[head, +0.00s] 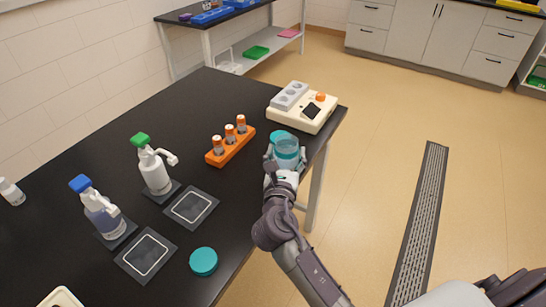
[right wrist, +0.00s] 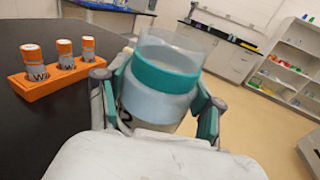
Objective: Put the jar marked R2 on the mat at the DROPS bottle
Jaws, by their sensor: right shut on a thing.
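My right gripper (head: 284,165) is shut on a clear jar (head: 288,148) with a teal band, near the table's right edge. In the right wrist view the jar (right wrist: 160,85) stands between both fingers, slightly tilted in the picture, with pale blue below the band. Its label is mostly hidden by the gripper; part of a dark mark shows. Two dark mats with white outlines lie on the table, one (head: 191,207) by a white bottle with a green top (head: 152,170), one (head: 147,255) by a clear bottle with a blue top (head: 98,208). Bottle names are unreadable. My left gripper is not in view.
An orange rack (head: 231,146) with three orange-capped vials stands left of the jar. A cream device (head: 302,108) stands behind it. A teal round lid (head: 203,262) is near the front edge. The table between rack and mats is clear.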

